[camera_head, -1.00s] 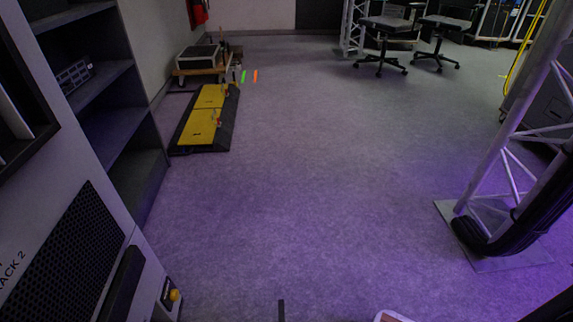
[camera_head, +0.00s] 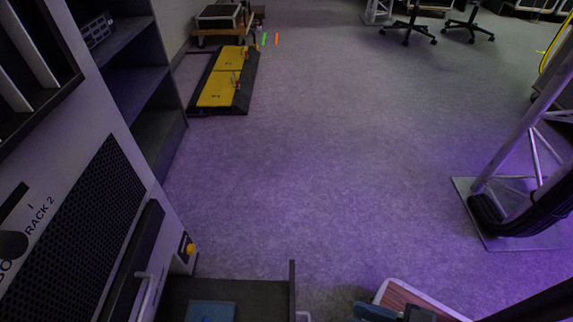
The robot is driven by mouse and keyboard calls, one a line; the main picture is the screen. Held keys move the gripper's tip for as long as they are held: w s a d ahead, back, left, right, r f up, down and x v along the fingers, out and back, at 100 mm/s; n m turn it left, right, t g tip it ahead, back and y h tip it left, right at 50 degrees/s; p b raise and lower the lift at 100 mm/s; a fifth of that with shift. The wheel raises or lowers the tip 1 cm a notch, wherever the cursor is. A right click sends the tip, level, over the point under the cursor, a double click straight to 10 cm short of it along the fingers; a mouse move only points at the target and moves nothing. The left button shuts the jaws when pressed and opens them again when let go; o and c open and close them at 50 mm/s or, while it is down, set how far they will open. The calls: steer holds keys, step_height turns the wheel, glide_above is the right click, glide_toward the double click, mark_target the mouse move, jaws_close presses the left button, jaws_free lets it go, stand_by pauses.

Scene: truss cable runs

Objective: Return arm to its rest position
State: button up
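I cannot make out my gripper or my arm in the head view. A bluish and dark shape (camera_head: 378,311) shows at the bottom edge, cut off by the frame, and I cannot tell what it is. A dark open drawer or tray (camera_head: 245,288) with a blue flat item (camera_head: 210,311) in it sticks out at the bottom, beside the grey cabinet marked RACK 2 (camera_head: 62,215).
A wood-topped, light-rimmed thing (camera_head: 405,297) is at the bottom right. A truss base plate (camera_head: 500,243) with black cable coils (camera_head: 525,217) stands at right. A yellow-and-black cable ramp (camera_head: 222,88) lies at upper left. The middle floor (camera_head: 330,150) is clear.

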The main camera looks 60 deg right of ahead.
step_height(320, 180, up, 41)
steer(key=w+n+h+p, duration=0.1)
steer(key=n+h+p, duration=0.1)
steer(key=p, duration=2.4)
steer(key=shift+a+n, duration=0.3)
steer(key=shift+n, duration=0.2)
steer(key=shift+f, duration=0.15)
